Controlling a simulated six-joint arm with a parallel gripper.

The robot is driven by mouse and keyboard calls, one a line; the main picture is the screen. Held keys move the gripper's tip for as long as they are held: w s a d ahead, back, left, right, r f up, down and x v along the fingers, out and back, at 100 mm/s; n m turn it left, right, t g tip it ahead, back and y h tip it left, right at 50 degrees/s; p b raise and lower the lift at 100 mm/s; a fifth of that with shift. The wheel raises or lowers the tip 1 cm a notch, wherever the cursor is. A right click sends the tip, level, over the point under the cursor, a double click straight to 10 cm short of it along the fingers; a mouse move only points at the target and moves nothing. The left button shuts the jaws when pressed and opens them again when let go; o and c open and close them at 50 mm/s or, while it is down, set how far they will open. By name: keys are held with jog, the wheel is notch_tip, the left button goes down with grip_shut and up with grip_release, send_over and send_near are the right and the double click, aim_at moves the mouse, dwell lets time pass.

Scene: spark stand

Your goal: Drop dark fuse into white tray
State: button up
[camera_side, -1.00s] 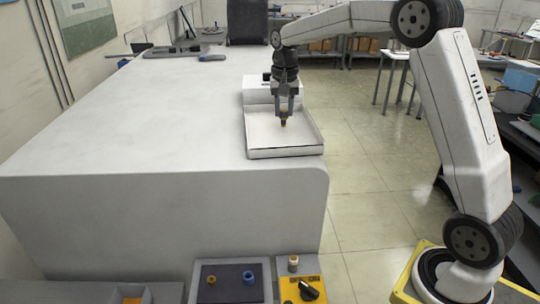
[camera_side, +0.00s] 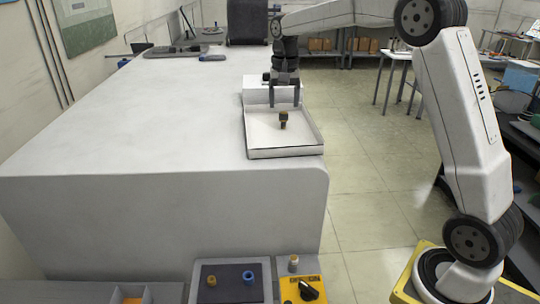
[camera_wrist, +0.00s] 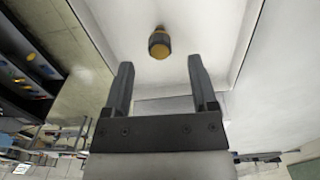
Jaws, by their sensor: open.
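The dark fuse (camera_side: 283,119), dark on top with an orange-brown lower part, is inside the outline of the white tray (camera_side: 256,153) in the side view. In the wrist view the fuse (camera_wrist: 159,43) shows beyond my fingertips, clear of both fingers, over the tray floor (camera_wrist: 115,20). I cannot tell whether it rests on the floor or is just above it. My gripper (camera_side: 285,104) is over the tray, pointing down, with its fingers wide apart and nothing between them. The gripper (camera_wrist: 160,72) also shows open in the wrist view.
The tray stands on the right edge of a large white bench (camera_side: 140,120). A blue-handled tool (camera_side: 212,58) lies at the back. The bench's middle is clear.

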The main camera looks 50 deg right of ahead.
jog(key=shift+r, duration=2.75)
jog(key=s+a+f+y, duration=0.1)
jog(key=s+a+f, duration=0.2)
jog(key=s, duration=0.2)
jog(key=s+a+f+g+y, duration=0.1)
jog(key=s+a+f, duration=0.2)
jog(key=s, duration=0.2)
jog(key=s+a+f, duration=0.3)
jog(key=s+a, duration=0.1)
jog(key=s, duration=0.1)
jog(key=shift+f+n+y, duration=0.15)
jog(key=shift+n+y, duration=0.15)
jog(key=shift+y, duration=0.1)
jog(key=s+a+f+n+t+h, duration=0.1)
jog(key=s+f+n, duration=0.2)
jog(key=f, duration=0.3)
jog(key=s+a+f+n+t+h, duration=0.1)
jog(key=s+a+f+n+t, duration=0.1)
jog(key=f+n, duration=0.3)
jog(key=shift+s+f+t+h, duration=0.3)
jog(key=shift+s+f+h, duration=0.1)
jog(key=shift+s, duration=0.15)
